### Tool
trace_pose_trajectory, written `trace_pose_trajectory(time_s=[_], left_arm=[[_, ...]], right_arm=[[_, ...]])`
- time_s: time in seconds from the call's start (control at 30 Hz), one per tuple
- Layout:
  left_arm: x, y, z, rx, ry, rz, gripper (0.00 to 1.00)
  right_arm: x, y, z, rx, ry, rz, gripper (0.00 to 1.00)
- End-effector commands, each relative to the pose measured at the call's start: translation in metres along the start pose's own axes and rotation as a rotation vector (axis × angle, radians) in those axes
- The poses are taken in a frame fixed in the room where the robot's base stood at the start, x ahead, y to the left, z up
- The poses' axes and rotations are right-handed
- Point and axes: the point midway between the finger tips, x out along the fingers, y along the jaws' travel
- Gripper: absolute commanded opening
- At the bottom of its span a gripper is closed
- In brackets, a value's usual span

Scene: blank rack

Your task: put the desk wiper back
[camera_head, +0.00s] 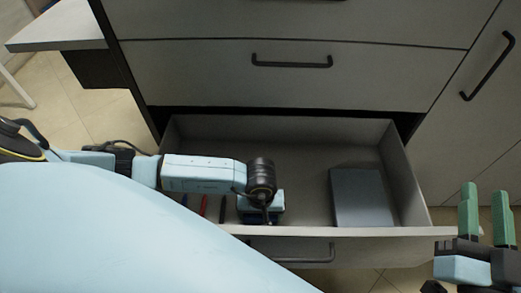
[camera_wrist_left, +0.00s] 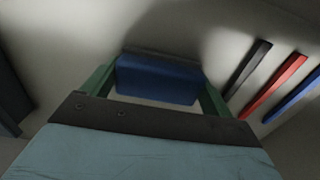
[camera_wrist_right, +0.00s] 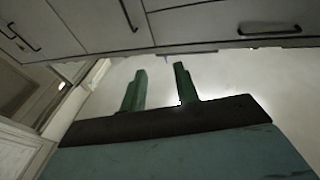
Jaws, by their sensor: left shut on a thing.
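The desk wiper is a dark blue block with a grey underside. In the left wrist view the wiper (camera_wrist_left: 158,80) sits between the two green fingers of my left gripper (camera_wrist_left: 155,95), which is shut on it. In the head view the wiper (camera_head: 277,216) shows only in part, low inside the open drawer (camera_head: 300,232), behind the drawer's front wall. Whether it touches the drawer floor I cannot tell. My left gripper (camera_head: 266,212) points down into the drawer and is mostly hidden by its own wrist. My right gripper (camera_head: 487,212) is open and empty, right of the drawer.
A grey box or book (camera_head: 361,197) lies in the drawer's right part. Black, red (camera_wrist_left: 275,88) and blue pens lie beside the wiper. The drawer floor between wiper and grey box is clear. Closed drawers (camera_head: 300,75) stand above; a cabinet door (camera_head: 480,110) is at right.

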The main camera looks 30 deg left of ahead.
Motion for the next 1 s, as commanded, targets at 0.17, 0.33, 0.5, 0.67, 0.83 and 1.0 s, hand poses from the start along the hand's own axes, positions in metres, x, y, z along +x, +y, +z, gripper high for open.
trace_pose_trajectory(time_s=[0.17, 0.33, 0.5, 0.67, 0.83, 1.0], left_arm=[[0.003, 0.000, 0.000, 0.000, 0.000, 0.001, 0.68], [0.003, 0.000, 0.000, 0.000, 0.000, 0.001, 0.68], [0.004, 0.000, 0.000, 0.000, 0.000, 0.001, 0.68], [0.006, 0.000, 0.000, 0.000, 0.000, 0.000, 0.90], [0.005, 0.000, 0.000, 0.000, 0.000, 0.000, 1.00], [0.005, 0.000, 0.000, 0.000, 0.000, 0.000, 1.00]], right_arm=[[0.000, -0.001, -0.006, 0.002, 0.039, -0.003, 0.31], [0.000, -0.001, -0.006, 0.002, 0.037, -0.003, 0.31], [0.000, -0.002, -0.010, 0.002, 0.064, -0.004, 0.31], [0.000, -0.002, -0.015, 0.003, 0.093, -0.006, 0.31], [0.000, -0.002, -0.015, 0.003, 0.091, -0.006, 0.31], [0.000, -0.002, -0.015, 0.003, 0.088, -0.006, 0.31]])
